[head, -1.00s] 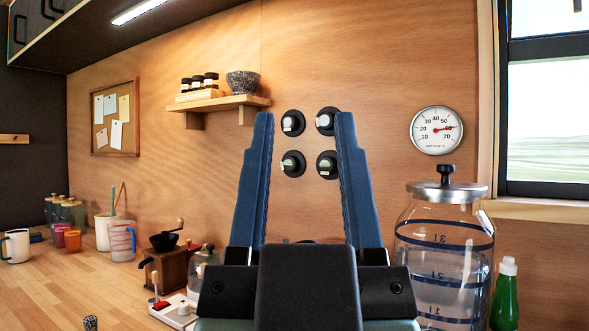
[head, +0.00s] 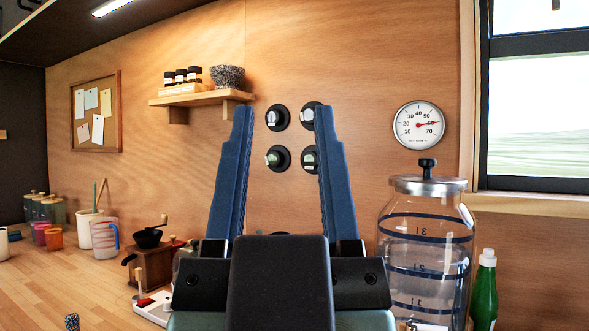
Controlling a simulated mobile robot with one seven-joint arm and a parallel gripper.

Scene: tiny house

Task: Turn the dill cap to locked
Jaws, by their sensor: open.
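Four round black caps are mounted on the wooden wall in two rows of two. The upper left cap (head: 277,117) and upper right cap (head: 309,115) show pale inserts. In the picture the fingers frame the caps; contact is not visible.
A shelf (head: 190,98) with jars and a speckled bowl is left of the caps. A round gauge (head: 418,125) is on the right. Below stand a large glass dispenser (head: 425,250), a green bottle (head: 484,290) and a coffee grinder (head: 150,260). The wall around the caps is bare.

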